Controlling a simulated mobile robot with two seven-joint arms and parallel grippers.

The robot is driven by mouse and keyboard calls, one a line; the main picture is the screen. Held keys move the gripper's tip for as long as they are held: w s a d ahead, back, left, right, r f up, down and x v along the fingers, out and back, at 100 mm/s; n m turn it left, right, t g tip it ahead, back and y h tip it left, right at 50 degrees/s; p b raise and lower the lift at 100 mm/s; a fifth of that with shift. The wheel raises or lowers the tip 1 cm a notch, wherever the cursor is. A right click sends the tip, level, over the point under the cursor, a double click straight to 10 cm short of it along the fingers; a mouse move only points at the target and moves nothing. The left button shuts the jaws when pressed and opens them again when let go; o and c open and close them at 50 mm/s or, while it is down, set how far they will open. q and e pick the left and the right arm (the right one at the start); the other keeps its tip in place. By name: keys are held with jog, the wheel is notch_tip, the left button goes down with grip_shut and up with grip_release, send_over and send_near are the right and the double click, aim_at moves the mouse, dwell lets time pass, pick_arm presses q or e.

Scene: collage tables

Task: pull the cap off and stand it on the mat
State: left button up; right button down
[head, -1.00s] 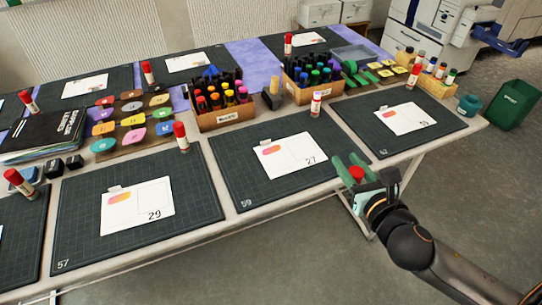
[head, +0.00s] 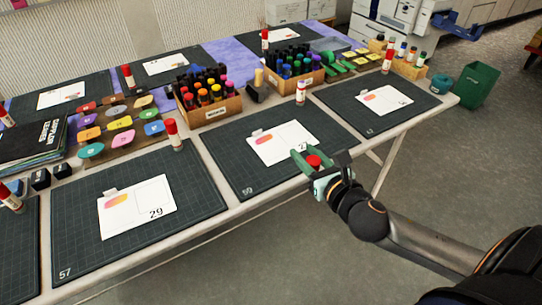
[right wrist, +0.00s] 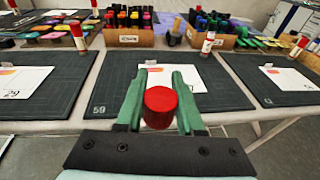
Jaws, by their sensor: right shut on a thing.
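My right gripper (head: 307,153) is shut on a red cap (head: 313,162). It holds the cap at the front edge of the mat marked 59 (head: 238,178), seemingly above the table. In the right wrist view the cap (right wrist: 160,107) sits between the green fingers (right wrist: 159,75), its round end towards the camera. A glue stick without a red cap (head: 300,93) stands upright at the back of that mat. It also shows in the right wrist view (right wrist: 207,44). My left gripper is not in view.
A white card (head: 270,146) lies on the mat. Red-capped glue sticks stand on neighbouring mats, one at the left (head: 173,135). Marker boxes (head: 212,113) stand behind. The mat's front left part is bare.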

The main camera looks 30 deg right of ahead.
jog(key=w+a+f+b, duration=0.1)
jog(key=w+a+f, duration=0.15)
jog(key=w, duration=0.45)
jog(key=b, duration=0.2)
send_over(270, 167)
jog(key=s, duration=0.1)
notch_tip(270, 167, down, 5)
jog(key=shift+s+d+f, duration=0.15)
jog(key=shift+w+f, duration=0.55)
jog(key=shift+f, duration=0.1)
notch_tip(270, 167, down, 3)
jog(key=shift+r+b, duration=0.15)
jog(key=shift+b, duration=0.7)
jog(key=shift+f, duration=0.2)
jog(key=shift+r, duration=0.1)
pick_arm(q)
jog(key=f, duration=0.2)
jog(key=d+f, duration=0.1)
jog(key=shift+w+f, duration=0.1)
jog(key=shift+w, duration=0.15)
pick_arm(e)
jog(key=c, duration=0.5)
grip_release()
jog(key=shift+f, duration=0.3)
